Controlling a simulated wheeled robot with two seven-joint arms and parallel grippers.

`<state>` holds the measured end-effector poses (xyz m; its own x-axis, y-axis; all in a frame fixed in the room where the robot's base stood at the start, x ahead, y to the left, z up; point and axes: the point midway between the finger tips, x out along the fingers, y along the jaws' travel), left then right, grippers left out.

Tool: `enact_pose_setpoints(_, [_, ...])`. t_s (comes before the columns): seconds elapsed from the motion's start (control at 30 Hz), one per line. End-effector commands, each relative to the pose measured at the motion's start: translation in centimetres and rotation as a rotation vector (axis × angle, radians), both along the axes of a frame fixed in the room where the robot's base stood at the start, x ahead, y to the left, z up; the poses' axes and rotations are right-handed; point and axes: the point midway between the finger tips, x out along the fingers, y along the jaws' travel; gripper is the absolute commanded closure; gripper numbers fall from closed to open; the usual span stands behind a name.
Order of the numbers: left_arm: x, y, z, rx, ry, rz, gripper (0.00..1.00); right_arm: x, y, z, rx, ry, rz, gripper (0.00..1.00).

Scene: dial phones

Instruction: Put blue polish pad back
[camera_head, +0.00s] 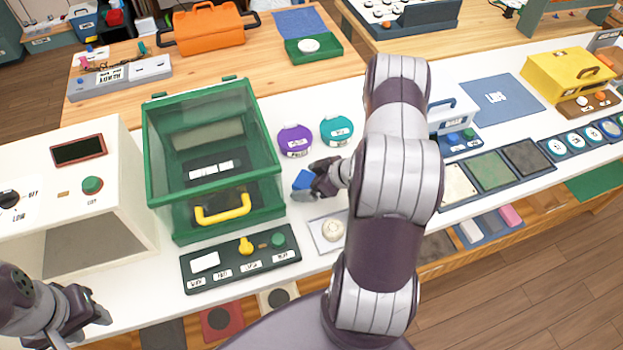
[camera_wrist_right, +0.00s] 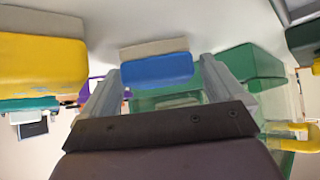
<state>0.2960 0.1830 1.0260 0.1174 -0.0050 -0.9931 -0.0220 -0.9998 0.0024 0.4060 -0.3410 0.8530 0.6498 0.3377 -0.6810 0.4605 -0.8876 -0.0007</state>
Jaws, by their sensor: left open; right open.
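The blue polish pad (camera_head: 303,181) lies on the white counter, right of the green clear-sided box. In the right wrist view the blue pad (camera_wrist_right: 157,68) shows a blue body with a beige layer. My right gripper (camera_head: 318,182) is right beside it and open, with the pad ahead of and between its fingers (camera_wrist_right: 155,90). I cannot tell whether the fingers touch it. My left gripper (camera_head: 85,310) is open and empty at the lower left, in front of the white machine.
The green box (camera_head: 213,150) stands close left of the pad. Purple (camera_head: 294,140) and teal (camera_head: 336,130) round items are behind it; a white dial on a plate (camera_head: 328,231) is in front. A yellow pad (camera_wrist_right: 40,62) shows in the wrist view. My right arm hides part of the counter.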

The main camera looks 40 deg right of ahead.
Motion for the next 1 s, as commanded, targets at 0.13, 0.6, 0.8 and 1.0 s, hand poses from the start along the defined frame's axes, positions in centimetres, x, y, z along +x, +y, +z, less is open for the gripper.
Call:
enact_pose_setpoints(0.13, [0.0,0.0,0.3,0.000,0.000,0.000,0.58,-0.7,-0.5,1.1,-0.001,0.000,-0.004,0.05])
enact_pose_setpoints(0.6, [0.0,0.0,1.2,0.000,0.000,0.000,0.58,-7.1,-3.8,7.9,-0.002,-0.001,-0.002,0.05])
enact_pose_setpoints(0.8, [0.0,0.0,1.3,0.000,0.000,0.000,0.58,-7.9,-4.1,8.5,0.000,0.000,0.000,0.05])
enact_pose_setpoints(1.0, [0.0,0.0,1.3,0.000,0.000,0.000,0.58,-7.8,-4.1,8.4,-0.001,0.001,-0.001,0.05])
